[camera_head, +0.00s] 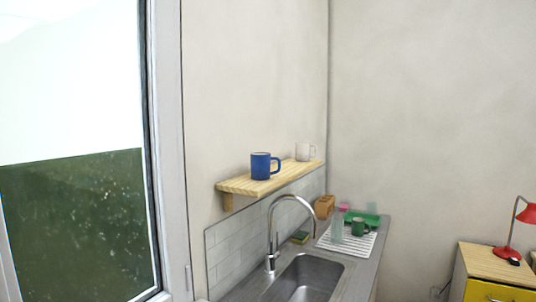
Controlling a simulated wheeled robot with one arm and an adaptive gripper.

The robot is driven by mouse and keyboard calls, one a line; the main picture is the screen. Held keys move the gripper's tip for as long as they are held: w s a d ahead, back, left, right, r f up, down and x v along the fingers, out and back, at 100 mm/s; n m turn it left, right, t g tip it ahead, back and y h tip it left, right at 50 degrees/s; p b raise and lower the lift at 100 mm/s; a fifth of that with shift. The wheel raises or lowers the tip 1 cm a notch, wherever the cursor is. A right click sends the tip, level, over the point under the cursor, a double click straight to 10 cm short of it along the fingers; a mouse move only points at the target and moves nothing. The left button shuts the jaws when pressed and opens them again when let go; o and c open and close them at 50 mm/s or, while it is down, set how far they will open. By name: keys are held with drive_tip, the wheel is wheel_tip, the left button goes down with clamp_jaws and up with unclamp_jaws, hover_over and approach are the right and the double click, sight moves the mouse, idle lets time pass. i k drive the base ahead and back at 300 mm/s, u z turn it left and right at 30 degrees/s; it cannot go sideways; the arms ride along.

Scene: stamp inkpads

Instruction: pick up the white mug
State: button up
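A white mug (303,152) stands upright at the far end of a wooden wall shelf (240,186). Its pale colour is close to that of the wall behind it. Its handle seems to be on the right side. A blue mug (261,166) stands on the same shelf, nearer and to the left, with its handle to the right. The two mugs are apart. My gripper is not in view.
Below the shelf are a curved tap (272,232), a sink (306,278) and a white drying rack (345,241) with a green mug (358,227). A window (75,150) fills the left. A red lamp (524,214) stands on a cabinet (495,266) at right.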

sight(303, 149)
drive_tip(key=z, duration=1.2)
drive_tip(key=i, duration=3.5)
drive_tip(key=u, duration=3.75)
drive_tip(key=i, duration=0.25)
